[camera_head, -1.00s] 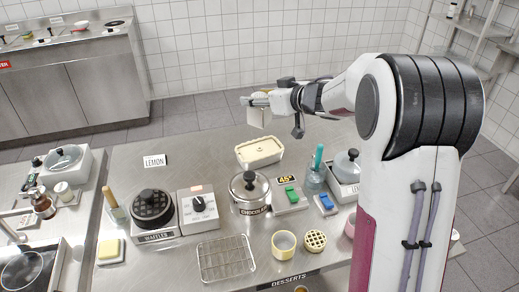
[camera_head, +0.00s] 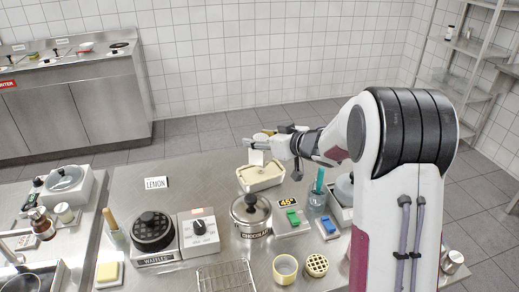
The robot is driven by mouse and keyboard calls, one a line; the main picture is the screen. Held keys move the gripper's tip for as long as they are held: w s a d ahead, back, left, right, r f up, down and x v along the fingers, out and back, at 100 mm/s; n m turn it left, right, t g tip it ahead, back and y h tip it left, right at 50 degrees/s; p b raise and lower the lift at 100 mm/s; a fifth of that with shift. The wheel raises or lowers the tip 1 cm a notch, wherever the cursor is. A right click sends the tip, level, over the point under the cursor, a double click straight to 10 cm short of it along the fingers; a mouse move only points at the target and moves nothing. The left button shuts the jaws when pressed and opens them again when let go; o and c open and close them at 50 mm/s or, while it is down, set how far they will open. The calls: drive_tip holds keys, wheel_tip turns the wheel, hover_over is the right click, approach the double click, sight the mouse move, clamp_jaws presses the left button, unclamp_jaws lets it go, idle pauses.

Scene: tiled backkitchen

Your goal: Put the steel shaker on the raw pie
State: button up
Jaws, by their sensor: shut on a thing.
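My gripper (camera_head: 258,142) is shut on a small pale thing with a rounded tan top, above the back of the steel counter. The fingers partly cover it, and I cannot tell whether it is the shaker. A small steel cylinder (camera_head: 452,262) lies or stands at the far right, partly behind my arm; it may be the steel shaker. A small round golden pie with a lattice top (camera_head: 317,265), which may be the raw pie, sits at the front middle. My gripper is well behind and left of it.
A cream rectangular dish (camera_head: 262,177) sits just below my gripper. A chocolate pot (camera_head: 251,214), a waffle iron (camera_head: 152,232), a yellow cup (camera_head: 285,268), a wire rack (camera_head: 226,277) and a blue jar (camera_head: 317,200) crowd the counter.

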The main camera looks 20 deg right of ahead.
drive_tip(key=shift+f, duration=1.85)
drive_tip(key=shift+f, duration=0.1)
drive_tip(key=o, duration=1.2)
drive_tip(key=shift+s, duration=0.1)
drive_tip(key=v, duration=1.2)
